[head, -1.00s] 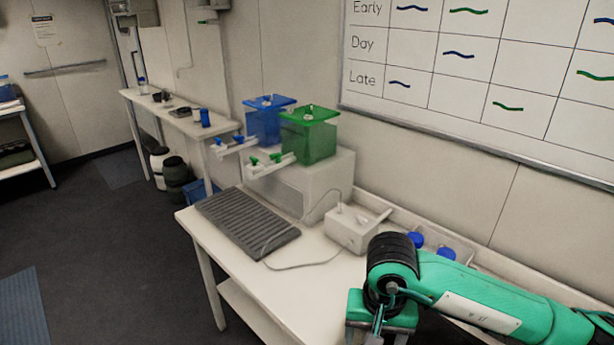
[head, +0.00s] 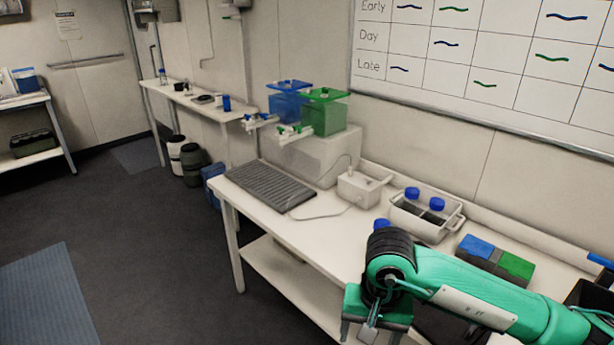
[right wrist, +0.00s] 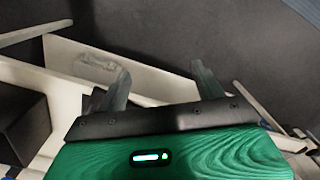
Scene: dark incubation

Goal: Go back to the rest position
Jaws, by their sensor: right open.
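My right arm comes in from the lower right of the head view. Its gripper (head: 369,328) hangs down in front of the table's front edge. In the right wrist view the two fingers of the right gripper (right wrist: 160,85) stand apart with nothing between them; pale table parts and dark floor show beyond. My left gripper is in neither view.
The white table (head: 330,235) bears a grey ridged mat (head: 270,185), a small white box (head: 358,188), a bottle carrier (head: 428,222) with blue-capped bottles, and a blue-and-green box (head: 497,260). Blue (head: 288,104) and green (head: 323,115) tanks stand behind.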

